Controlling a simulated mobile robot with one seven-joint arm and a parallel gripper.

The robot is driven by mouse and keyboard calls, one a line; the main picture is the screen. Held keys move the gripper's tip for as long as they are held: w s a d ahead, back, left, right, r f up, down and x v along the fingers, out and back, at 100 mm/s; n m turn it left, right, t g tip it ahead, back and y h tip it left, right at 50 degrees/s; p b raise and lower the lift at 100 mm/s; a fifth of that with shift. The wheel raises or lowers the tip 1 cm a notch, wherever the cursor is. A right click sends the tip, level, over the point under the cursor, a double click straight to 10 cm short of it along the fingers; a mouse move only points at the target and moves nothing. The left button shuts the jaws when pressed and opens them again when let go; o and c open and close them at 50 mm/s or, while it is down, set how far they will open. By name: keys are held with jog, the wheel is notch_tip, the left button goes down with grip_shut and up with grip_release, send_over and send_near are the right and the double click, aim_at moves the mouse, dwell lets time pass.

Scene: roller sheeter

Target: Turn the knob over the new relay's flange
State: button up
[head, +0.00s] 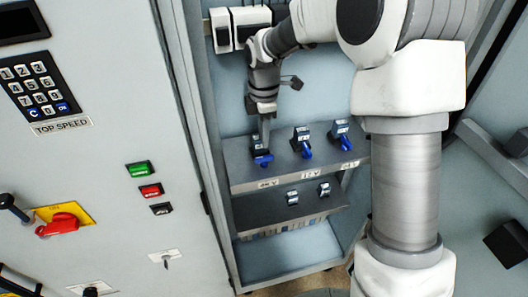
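Three dark relays with blue knobs stand in a row on a grey shelf inside the open cabinet. My gripper (264,135) points down at the left relay and hides much of it. The blue knob (263,160) of this left relay shows just below the fingertips. Whether the fingers touch it, and how wide they are apart, is too small to tell. The middle relay (301,134) and the right relay (341,128) stand clear of my gripper, with blue knobs pointing down. The picture does not mark which relay is the new one. The flange cannot be made out clearly.
The upper shelf (325,178) has voltage labels on its front edge. Two smaller dark parts (292,197) sit on the lower ledge. At left is a panel with a keypad (39,87), green and red buttons, and a red rotary handle (63,225). My arm hides the cabinet's right side.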

aim_at(264, 157)
notch_tip(264, 157, down, 7)
dwell(0.3)
grip_shut()
